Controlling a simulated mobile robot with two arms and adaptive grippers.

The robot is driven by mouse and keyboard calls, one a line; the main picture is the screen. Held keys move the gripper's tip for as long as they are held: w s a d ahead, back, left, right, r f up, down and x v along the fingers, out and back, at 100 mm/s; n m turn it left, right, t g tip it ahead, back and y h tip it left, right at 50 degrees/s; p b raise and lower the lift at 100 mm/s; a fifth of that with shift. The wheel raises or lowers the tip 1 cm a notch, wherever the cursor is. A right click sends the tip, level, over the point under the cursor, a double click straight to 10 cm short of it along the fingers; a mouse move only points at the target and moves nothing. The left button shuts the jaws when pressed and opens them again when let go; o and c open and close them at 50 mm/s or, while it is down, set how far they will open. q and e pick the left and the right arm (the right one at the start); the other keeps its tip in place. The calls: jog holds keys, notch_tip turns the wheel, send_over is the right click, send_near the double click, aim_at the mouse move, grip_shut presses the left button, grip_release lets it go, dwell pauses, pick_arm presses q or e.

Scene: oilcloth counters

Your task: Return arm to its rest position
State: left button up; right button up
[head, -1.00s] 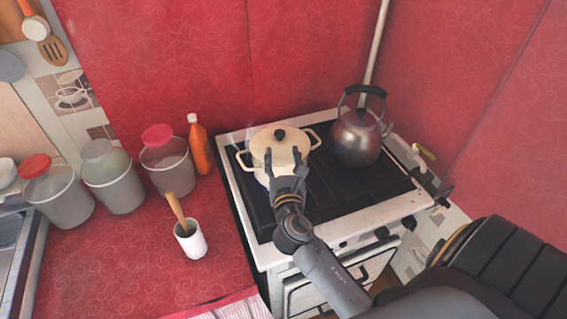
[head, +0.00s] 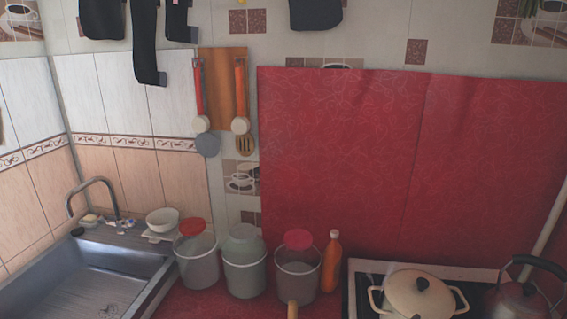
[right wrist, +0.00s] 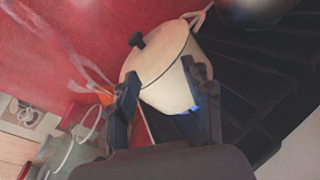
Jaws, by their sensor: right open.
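My right gripper (right wrist: 163,82) is open in the right wrist view, one finger on each side of the picture's middle. The lidded cream pot (right wrist: 165,70) shows beyond and between the fingers; I see no grip on it, and part of it is hidden behind them. A small blue flame shows under the pot. The same pot (head: 418,296) stands on the stove at the bottom right of the head view. Neither gripper shows in the head view.
A kettle (head: 525,297) stands right of the pot. An orange bottle (head: 331,262) and several lidded containers (head: 245,268) line the counter to the left. A sink (head: 90,275) is at far left. Utensils hang on a wooden board (head: 222,85).

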jog(key=s+a+f+m+g+y, duration=0.1)
jog(key=s+f+m+g, duration=0.1)
jog(key=s+f+m, duration=0.1)
jog(key=s+a+f+m+g+y, duration=0.1)
jog(key=s+f+m+g, duration=0.1)
jog(key=m, duration=0.4)
jog(key=s+a+f+m+g+y, duration=0.1)
jog(key=s+f+m+g+y, duration=0.1)
jog(key=s+m, duration=0.3)
jog(key=shift+s+a+f, duration=0.2)
jog(key=shift+f, duration=0.25)
jog(key=shift+s+a+f, duration=0.15)
jog(key=shift+s+f, duration=0.05)
jog(key=shift+f, duration=0.25)
jog(key=s+a+f+m+g+y, duration=0.3)
jog(key=s+a+m+g+y, duration=0.15)
jog(key=s+a+m, duration=0.55)
jog(key=s+d+f+n+g+b, duration=0.1)
jog(key=s+f, duration=0.1)
jog(key=f, duration=1.2)
jog(key=s+d+f, duration=0.1)
jog(key=f, duration=1.4)
jog(key=s+d+f+g+b, duration=0.1)
jog(key=s+d+f, duration=0.1)
jog(key=s+f, duration=1.3)
jog(key=shift+d+n, duration=0.15)
jog(key=shift+n, duration=0.15)
jog(key=shift+y, duration=0.25)
